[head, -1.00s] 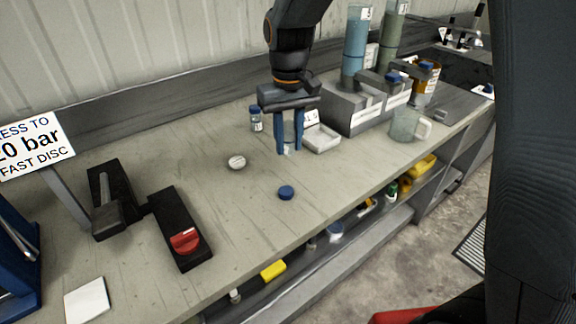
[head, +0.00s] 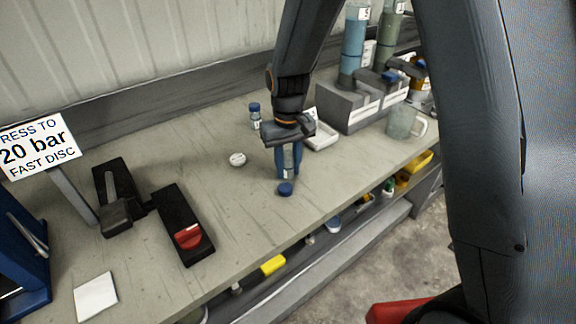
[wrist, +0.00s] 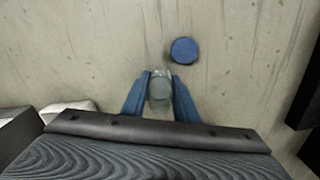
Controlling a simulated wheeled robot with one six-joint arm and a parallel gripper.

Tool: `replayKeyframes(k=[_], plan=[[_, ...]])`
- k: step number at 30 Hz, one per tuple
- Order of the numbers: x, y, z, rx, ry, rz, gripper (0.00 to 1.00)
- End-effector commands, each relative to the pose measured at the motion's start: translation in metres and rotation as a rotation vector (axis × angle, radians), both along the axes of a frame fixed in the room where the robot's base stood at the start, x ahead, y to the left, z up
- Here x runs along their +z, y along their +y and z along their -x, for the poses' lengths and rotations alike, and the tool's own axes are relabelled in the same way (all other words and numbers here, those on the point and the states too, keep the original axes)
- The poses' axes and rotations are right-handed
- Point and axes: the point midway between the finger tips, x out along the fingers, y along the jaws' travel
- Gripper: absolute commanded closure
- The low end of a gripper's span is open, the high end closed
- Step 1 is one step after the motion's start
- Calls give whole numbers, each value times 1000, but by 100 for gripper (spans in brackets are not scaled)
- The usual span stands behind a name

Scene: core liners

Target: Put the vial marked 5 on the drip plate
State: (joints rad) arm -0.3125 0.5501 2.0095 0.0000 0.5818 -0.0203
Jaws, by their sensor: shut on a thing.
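My gripper (head: 288,168) is shut on a clear vial (wrist: 160,90), which shows no blue cap; its number cannot be read. The fingers point down, low over the middle of the bench. A blue cap (head: 285,188) lies on the bench just in front of the fingers; it also shows in the wrist view (wrist: 184,50), apart from the vial. Another vial with a blue cap (head: 255,115) stands upright behind and left of my gripper; its mark is too small to read. A flat white square plate (head: 96,297) lies at the bench's near left; I cannot tell if it is the drip plate.
A white tray (head: 322,136) and a grey block (head: 350,108) with tall tubes stand behind my gripper. A glass mug (head: 402,122) is at the right. The front middle is clear.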

Motion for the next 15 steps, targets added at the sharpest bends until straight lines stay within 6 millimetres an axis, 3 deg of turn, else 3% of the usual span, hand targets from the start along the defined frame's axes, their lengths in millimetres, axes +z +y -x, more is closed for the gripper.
replayKeyframes(k=[3, 4, 6, 15], plan=[[-4, 0, 0, 0, 1, 0, 95], [-3, 0, 0, 0, 1, 0, 68], [-3, 0, 0, 0, 0, 0, 56], [-2, 0, 0, 0, 0, 0, 55]])
